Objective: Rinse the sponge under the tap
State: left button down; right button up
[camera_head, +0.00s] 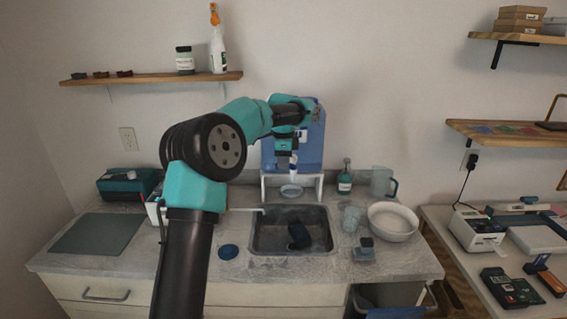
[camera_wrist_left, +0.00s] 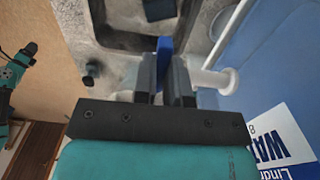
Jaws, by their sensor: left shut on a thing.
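A dark block that looks like the sponge (camera_head: 299,235) lies in the metal sink (camera_head: 262,238); it also shows at the top of the left wrist view (camera_wrist_left: 158,8). A blue water container (camera_head: 312,150) stands on a white stand behind the sink. Its white tap spout (camera_wrist_left: 212,79) is beside my left fingers. My left gripper (camera_head: 287,152) points down in front of the container. In the left wrist view its fingers are shut on a narrow blue piece (camera_wrist_left: 164,55) that looks like the tap lever. What looks like my right gripper (camera_wrist_left: 28,51) is small at the left edge; its jaws are unclear.
A glass (camera_head: 351,219), a white bowl (camera_head: 391,223) and a small grey-blue block (camera_head: 364,253) stand right of the sink. A round blue lid (camera_head: 229,251) and a grey mat (camera_head: 100,234) lie left. A green bottle (camera_head: 345,178) and a jug (camera_head: 383,182) stand at the back.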

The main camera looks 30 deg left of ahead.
dwell(0.3)
pick_arm(q)
jog(key=c, duration=1.1)
grip_release()
jog(key=shift+c, duration=0.2)
jog(key=shift+r, duration=0.15)
notch_tip(320, 180, up, 17)
jog(key=shift+a, duration=0.15)
dwell(0.3)
